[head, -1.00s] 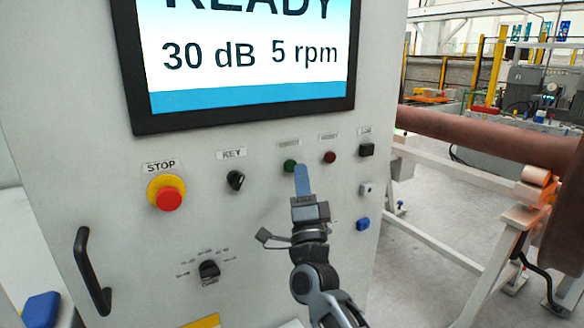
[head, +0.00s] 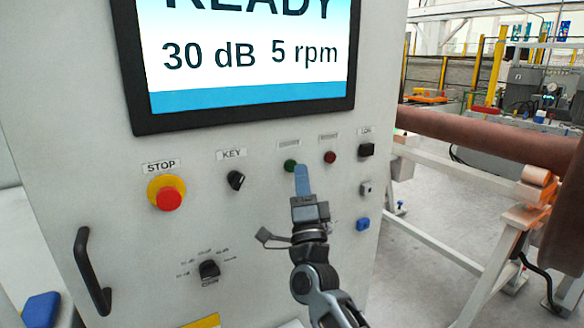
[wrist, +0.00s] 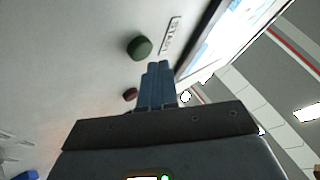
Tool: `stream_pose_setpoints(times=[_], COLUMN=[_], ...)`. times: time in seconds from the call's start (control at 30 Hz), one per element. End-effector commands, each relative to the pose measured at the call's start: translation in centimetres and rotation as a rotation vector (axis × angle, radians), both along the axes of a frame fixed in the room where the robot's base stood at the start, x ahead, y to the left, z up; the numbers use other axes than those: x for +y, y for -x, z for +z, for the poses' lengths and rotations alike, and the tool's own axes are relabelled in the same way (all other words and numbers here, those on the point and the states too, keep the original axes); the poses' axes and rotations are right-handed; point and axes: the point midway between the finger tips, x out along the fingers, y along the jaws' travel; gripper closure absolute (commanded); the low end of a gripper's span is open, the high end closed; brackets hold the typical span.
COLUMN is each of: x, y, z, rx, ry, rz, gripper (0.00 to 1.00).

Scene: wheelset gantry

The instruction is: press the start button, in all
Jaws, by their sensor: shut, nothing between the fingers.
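The green button (head: 290,166) sits on the light grey panel below the screen, under a small label too blurred to read. It also shows in the wrist view (wrist: 139,46), just left of my fingertips. My gripper (head: 299,168) is shut and empty, its blue fingers together, with the tips close to the green button and slightly right of it in the head view. I cannot tell whether they touch it; in the wrist view they look apart from it. The screen (head: 250,60) reads READY, 30 dB and 5 rpm.
A red button (head: 330,157) is right of the green one. A key switch (head: 236,181), a red STOP button (head: 168,198) and a rotary knob (head: 209,269) are further left. A black switch (head: 367,150) is at the right. A handle (head: 92,270) sticks out at lower left.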

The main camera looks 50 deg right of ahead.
Motion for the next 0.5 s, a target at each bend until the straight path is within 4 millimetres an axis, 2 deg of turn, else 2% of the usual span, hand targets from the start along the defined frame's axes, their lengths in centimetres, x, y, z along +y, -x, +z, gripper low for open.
stream_pose_setpoints(times=[0.5], x=[-0.27], y=[-0.83], z=[0.02], rx=[0.0], ry=[0.0], rz=[0.0], gripper=[1.0])
